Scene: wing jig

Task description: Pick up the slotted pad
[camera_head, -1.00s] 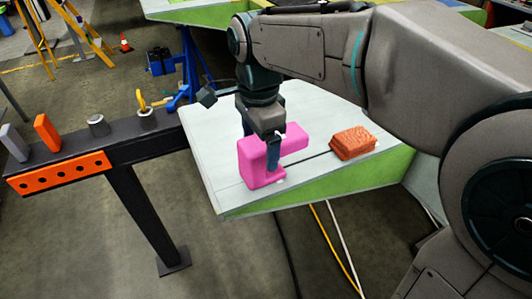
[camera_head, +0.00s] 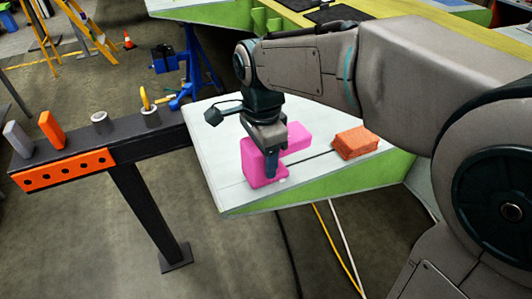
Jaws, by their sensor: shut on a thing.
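The pink slotted pad (camera_head: 253,166) is a thick, roughly L-shaped block near the front left corner of the pale panel. My gripper (camera_head: 270,170) points down at the pad, with a finger against its near side. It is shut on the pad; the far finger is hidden. The pad appears to rest on the panel, and I cannot see a gap beneath it. Its slot is not clear from this side.
An orange-red block (camera_head: 355,142) lies on the pale, green-edged panel (camera_head: 225,140) to the right. A dark beam (camera_head: 80,150) on the left carries upright pegs and an orange plate with holes (camera_head: 64,172). Cables hang below the panel.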

